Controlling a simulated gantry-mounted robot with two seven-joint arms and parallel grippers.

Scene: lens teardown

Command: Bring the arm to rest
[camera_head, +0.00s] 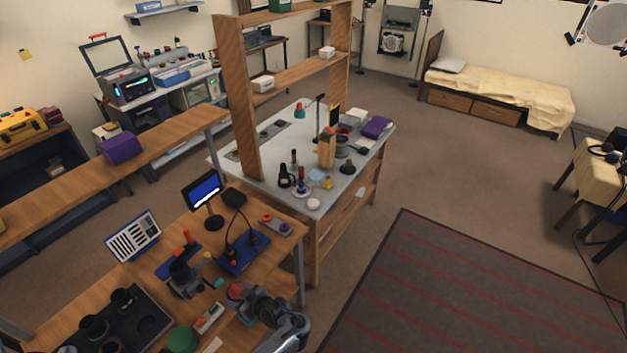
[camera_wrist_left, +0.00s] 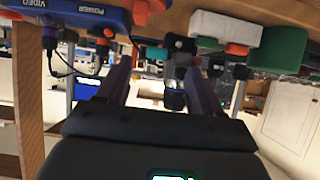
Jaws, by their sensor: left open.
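My left arm comes in at the bottom of the head view, and its dark gripper (camera_head: 246,298) is over the front right part of the wooden workbench (camera_head: 70,297). In the left wrist view, the two long fingers of my left gripper (camera_wrist_left: 158,72) stand apart with a wide gap and hold nothing. A dark cylindrical part with a teal piece (camera_wrist_left: 174,90) shows beyond the gap. I cannot tell its distance from the fingers. My right gripper is in neither view.
Close by are a green round piece (camera_head: 183,340), a white block with coloured ends (camera_head: 209,318), a dark lens stand (camera_head: 184,278), a blue cable box (camera_head: 243,253) and a black tray (camera_head: 118,322). A small monitor (camera_head: 203,192) stands behind. Open floor with a striped rug (camera_head: 480,290) lies right.

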